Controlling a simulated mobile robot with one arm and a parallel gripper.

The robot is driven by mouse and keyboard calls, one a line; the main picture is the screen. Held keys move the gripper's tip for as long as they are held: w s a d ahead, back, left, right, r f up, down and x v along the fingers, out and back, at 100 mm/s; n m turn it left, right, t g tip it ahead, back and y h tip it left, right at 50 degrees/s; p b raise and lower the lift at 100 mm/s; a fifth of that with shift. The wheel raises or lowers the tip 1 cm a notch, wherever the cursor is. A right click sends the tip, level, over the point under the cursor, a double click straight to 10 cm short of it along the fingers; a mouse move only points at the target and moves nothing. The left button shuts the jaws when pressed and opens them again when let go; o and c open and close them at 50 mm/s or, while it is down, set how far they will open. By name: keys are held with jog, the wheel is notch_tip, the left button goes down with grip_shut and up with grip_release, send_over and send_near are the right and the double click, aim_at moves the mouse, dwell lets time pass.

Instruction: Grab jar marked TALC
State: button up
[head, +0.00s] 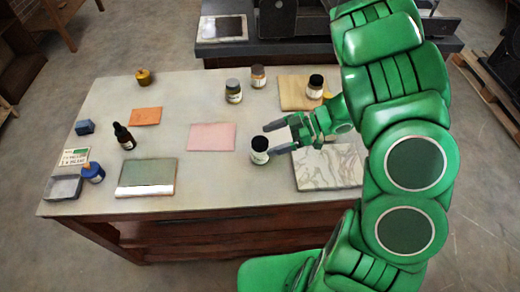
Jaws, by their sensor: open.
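My green gripper (275,138) is open, its two grey fingers pointing left over the table. A dark-lidded jar with a pale label (260,151) stands upright just left of the lower fingertip; whether they touch cannot be told. Other jars stand further back: a yellowish-labelled jar (233,92), a brown-lidded jar (258,77) and a dark-lidded jar (315,87) on a wooden board. The labels are too small to read, so I cannot tell which one says TALC. Nothing shows between the fingers.
The pale table (182,100) also holds a pink sheet (211,137), a marbled slab (335,170) under my arm, a wooden board (292,92), a dark dropper bottle (124,136) and a blue bottle (93,173). A green-grey plate (147,174) lies at the front.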

aim_at(263, 142)
jog(key=shift+r+x, duration=0.2)
jog(key=shift+x, duration=2.15)
jog(key=c, duration=1.2)
jog(key=shift+r, duration=0.1)
jog(key=shift+c, duration=0.2)
jog(key=shift+r, duration=0.8)
jog(key=s+d+r, duration=0.3)
jog(key=s+r, duration=0.8)
jog(key=s, duration=0.2)
jog(key=shift+s, duration=0.2)
